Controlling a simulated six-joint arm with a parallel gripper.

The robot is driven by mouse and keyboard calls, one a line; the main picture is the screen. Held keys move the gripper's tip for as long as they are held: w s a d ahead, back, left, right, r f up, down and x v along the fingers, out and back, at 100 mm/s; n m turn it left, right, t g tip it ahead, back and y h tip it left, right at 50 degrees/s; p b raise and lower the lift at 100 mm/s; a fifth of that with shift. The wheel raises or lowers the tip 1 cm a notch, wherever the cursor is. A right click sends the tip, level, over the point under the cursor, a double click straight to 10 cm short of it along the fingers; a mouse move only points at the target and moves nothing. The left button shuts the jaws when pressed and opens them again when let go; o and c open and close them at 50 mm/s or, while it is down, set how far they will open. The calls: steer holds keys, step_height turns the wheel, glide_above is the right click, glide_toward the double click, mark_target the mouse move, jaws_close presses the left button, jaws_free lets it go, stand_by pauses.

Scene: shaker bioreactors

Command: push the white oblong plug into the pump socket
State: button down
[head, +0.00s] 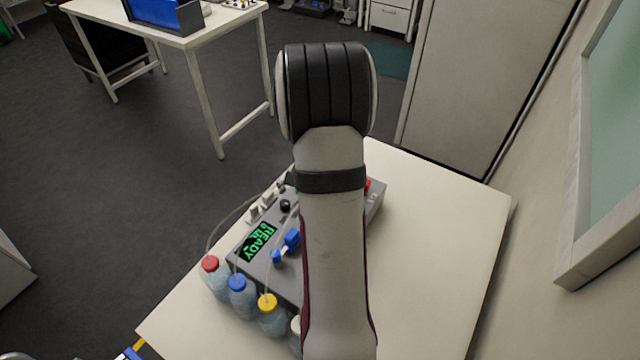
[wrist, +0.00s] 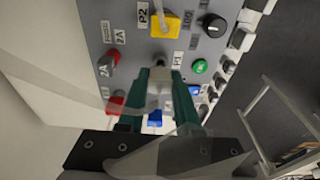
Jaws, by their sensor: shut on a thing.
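My gripper (wrist: 160,78) shows in the wrist view, its two dark green fingers close together over the grey panel (wrist: 135,40). It is shut on a pale, whitish piece, the white oblong plug (wrist: 157,88), which is partly hidden by the fingers. The plug's front end is close to the panel; I cannot tell whether it touches or has entered a socket. In the head view my arm hides the gripper and plug; the grey pump unit (head: 285,272) shows beside the arm.
Near the fingers are a yellow fitting (wrist: 165,24) with a tube, a red fitting (wrist: 109,60), a green button (wrist: 200,66) and a black knob (wrist: 214,25). Several capped bottles (head: 240,300) stand along the unit's front. The white table (head: 440,220) is clear at right.

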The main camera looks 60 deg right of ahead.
steer(key=shift+f, duration=1.05)
stand_by(0.9)
steer(key=c, duration=0.5)
jaws_free()
steer(key=r, duration=0.5)
steer(key=a+r, duration=0.1)
steer(key=r, duration=0.4)
steer(key=a+r, duration=0.1)
steer(key=r, duration=0.4)
steer(key=shift+a+r, duration=0.15)
steer(key=shift+r, duration=0.15)
steer(key=shift+a, duration=0.1)
